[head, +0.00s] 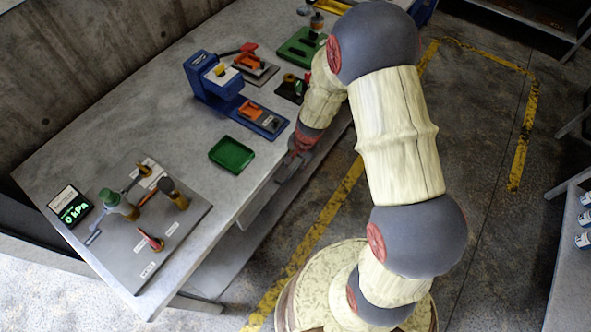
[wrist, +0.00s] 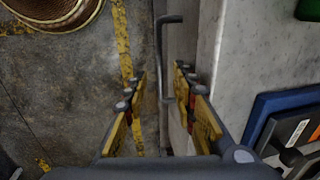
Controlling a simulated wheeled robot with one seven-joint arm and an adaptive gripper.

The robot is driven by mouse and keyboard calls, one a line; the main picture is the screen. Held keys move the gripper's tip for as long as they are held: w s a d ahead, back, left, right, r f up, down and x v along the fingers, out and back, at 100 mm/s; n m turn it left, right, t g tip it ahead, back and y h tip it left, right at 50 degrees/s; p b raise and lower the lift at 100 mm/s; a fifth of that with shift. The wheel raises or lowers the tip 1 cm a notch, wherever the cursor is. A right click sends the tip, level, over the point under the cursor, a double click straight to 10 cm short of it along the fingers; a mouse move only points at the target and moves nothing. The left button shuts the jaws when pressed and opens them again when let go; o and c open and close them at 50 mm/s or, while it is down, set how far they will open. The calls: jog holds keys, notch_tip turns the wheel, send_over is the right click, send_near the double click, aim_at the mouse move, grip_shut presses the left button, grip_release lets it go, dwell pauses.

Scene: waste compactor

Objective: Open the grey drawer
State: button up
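The grey drawer (wrist: 183,38) shows in the wrist view as a narrow front along the table's side, below the top. Its grey bar handle (wrist: 160,55) stands out from the front. My gripper (wrist: 161,78) is open, with one yellow finger on each side of the handle. The right finger is between the handle and the drawer front. I cannot tell whether either finger touches the handle. In the head view my gripper (head: 292,164) is at the table's front edge, and my arm hides part of the table's side there.
The table (head: 150,115) holds a blue press (head: 215,80), a green tray (head: 231,155) and a grey board (head: 170,245) with valves. A gauge display (head: 70,207) reads 0 kPa. Open floor with yellow lines (head: 320,225) lies in front. A shelf with several canisters (head: 583,220) is at right.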

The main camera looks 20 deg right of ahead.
aim_at(294, 171)
jog(key=shift+w+a+f+b, duration=0.2)
jog(key=shift+f+b, duration=0.15)
jog(key=shift+f, duration=0.8)
jog(key=shift+w+a+f+b, duration=0.15)
jog(key=shift+f+b, duration=0.15)
jog(key=shift+f, duration=0.8)
jog(key=shift+d, duration=0.1)
grip_shut()
